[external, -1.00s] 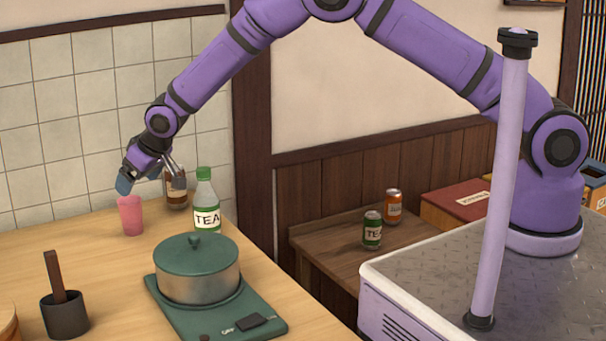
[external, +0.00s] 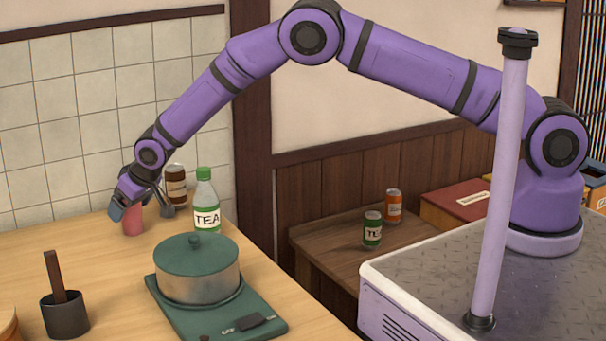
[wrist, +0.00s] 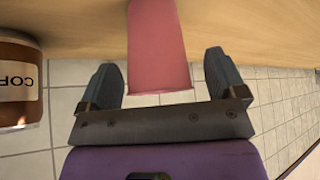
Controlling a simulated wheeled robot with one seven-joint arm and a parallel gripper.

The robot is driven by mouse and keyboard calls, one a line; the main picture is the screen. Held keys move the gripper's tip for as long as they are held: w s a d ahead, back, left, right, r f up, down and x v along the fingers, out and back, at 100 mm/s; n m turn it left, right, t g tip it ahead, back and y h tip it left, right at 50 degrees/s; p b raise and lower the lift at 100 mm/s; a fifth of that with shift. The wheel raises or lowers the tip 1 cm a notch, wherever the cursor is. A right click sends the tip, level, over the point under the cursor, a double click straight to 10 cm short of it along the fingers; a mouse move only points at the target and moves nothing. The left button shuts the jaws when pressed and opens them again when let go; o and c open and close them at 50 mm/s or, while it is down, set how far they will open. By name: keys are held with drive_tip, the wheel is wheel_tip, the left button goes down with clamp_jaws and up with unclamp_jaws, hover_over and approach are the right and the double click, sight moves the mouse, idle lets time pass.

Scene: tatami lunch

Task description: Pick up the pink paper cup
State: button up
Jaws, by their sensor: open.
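The pink paper cup (external: 132,222) stands upright on the wooden counter, near the tiled wall at the left. My gripper (external: 143,210) is open and low at the cup, hiding its upper part in the external view. In the wrist view the cup (wrist: 157,50) lies between the two dark fingers of my gripper (wrist: 167,82), with a gap on each side. No finger visibly touches the cup.
A brown coffee jar (external: 176,186) stands behind the gripper, and shows at left in the wrist view (wrist: 18,85). A green-capped tea bottle (external: 206,205) is to the right. A lidded pot (external: 197,270) sits on a green burner (external: 250,308). A dark holder (external: 65,315) stands front left.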

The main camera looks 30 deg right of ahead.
drive_tip(key=c, duration=1)
